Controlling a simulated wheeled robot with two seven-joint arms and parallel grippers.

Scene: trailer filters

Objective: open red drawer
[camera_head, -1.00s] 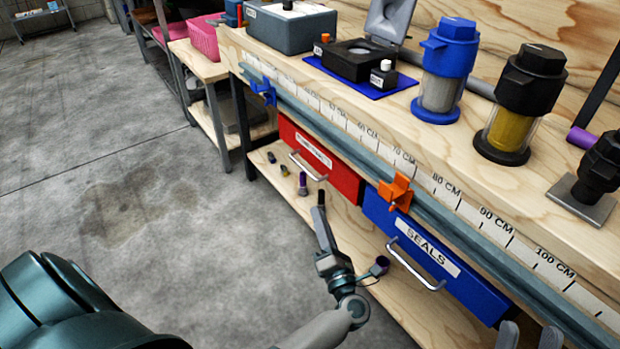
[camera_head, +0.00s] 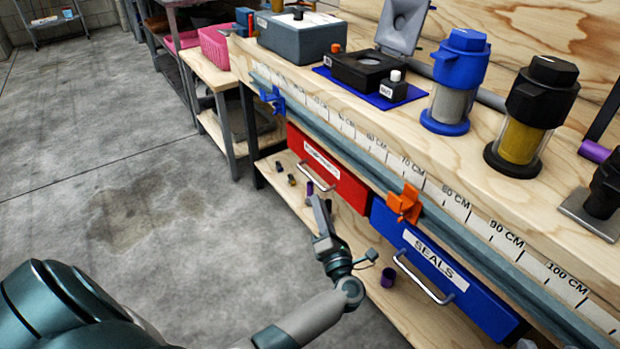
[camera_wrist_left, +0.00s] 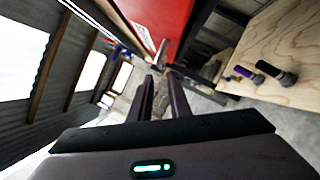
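The red drawer (camera_head: 346,187) has a white label and a silver bar handle (camera_head: 318,177). It looks closed, under the bench top and left of the blue SEALS drawer (camera_head: 428,268). The red drawer front (camera_wrist_left: 162,15) is also in the left wrist view, with its handle (camera_wrist_left: 159,52) just beyond my fingers. My left gripper (camera_head: 317,203) is below and in front of the red drawer, apart from its handle. Its two fingers (camera_wrist_left: 161,78) are spread with nothing between them. Grey tips at the bottom right edge (camera_head: 540,341) seem to be my right gripper, mostly cut off.
An orange clamp (camera_head: 404,203) and a blue clamp (camera_head: 272,98) sit on the rail above the drawers. Filters and a grey box (camera_head: 300,37) stand on the bench top. Floor at left is clear.

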